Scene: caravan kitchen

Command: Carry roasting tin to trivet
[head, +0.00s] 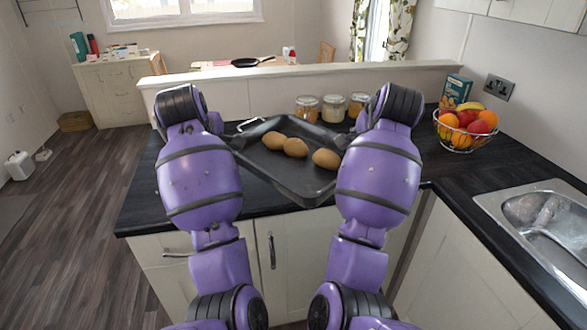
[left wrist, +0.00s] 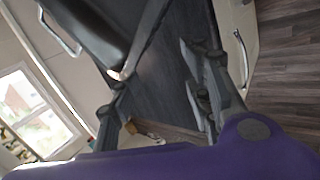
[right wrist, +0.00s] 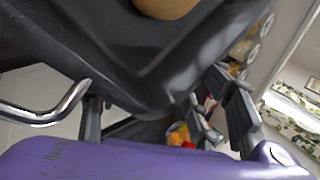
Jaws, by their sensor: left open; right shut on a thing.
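The roasting tin (head: 290,176) is dark, with three brown potatoes (head: 295,147) in it, and sits at an angle between my forearms at the counter. A wire handle (head: 250,125) shows at its back left. In the right wrist view the tin (right wrist: 130,70) fills the upper part, and my right gripper (right wrist: 150,115) is shut on its edge. In the left wrist view my left gripper (left wrist: 155,85) is open, close to the tin's corner (left wrist: 122,72). I cannot make out a trivet.
The dark worktop (head: 445,170) is clear to the right of the tin. Glass jars (head: 333,108) stand behind it. A low ledge (head: 230,82) runs behind.

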